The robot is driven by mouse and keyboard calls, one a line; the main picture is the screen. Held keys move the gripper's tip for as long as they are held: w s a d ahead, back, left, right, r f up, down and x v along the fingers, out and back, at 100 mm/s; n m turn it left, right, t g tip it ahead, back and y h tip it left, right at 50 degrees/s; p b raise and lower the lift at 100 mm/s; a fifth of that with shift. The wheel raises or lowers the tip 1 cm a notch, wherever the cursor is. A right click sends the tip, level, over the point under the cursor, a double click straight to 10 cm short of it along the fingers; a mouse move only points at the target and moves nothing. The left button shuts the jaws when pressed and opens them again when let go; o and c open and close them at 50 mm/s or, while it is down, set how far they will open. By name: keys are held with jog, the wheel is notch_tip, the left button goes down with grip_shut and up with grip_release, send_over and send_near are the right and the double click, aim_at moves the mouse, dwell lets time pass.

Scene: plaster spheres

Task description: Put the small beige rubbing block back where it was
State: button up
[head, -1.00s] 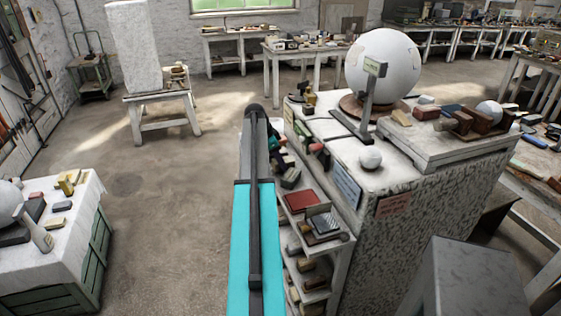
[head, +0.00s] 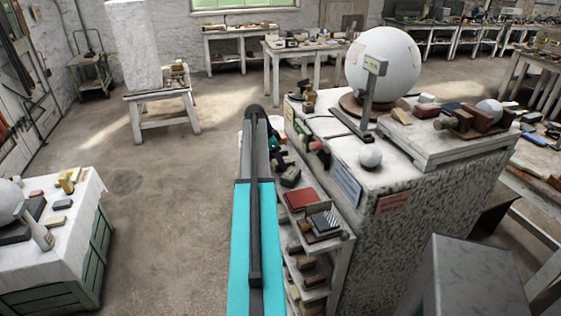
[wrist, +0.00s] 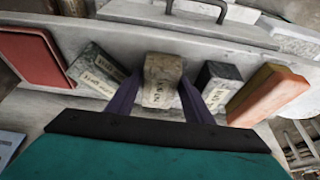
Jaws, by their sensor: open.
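The small beige block (wrist: 163,78) shows in the wrist view, worn and marked with dark lettering, upright between the two dark fingers of my gripper (wrist: 160,92). The jaws are open, one finger on each side of the block. The block appears to stand on the pale shelf, in a row with other blocks; its lower end is hard to see. In the head view my arm hides most of the gripper, and I cannot make out the beige block there.
A grey lettered block (wrist: 97,70) stands close left and a black-and-grey block (wrist: 216,84) close right. A red block (wrist: 32,58) and an orange-and-beige block (wrist: 268,94) lie further out. A metal handle (wrist: 196,8) is behind. The speckled plinth (head: 420,220) stands right of my arm.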

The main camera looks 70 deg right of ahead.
jog(key=shift+r, duration=0.2)
jog(key=b+v, duration=0.3)
jog(key=v, duration=0.8)
jog(key=shift+r, duration=0.4)
jog(key=shift+w+a+f, duration=0.1)
jog(key=shift+w+a, duration=0.05)
jog(key=shift+a, duration=0.05)
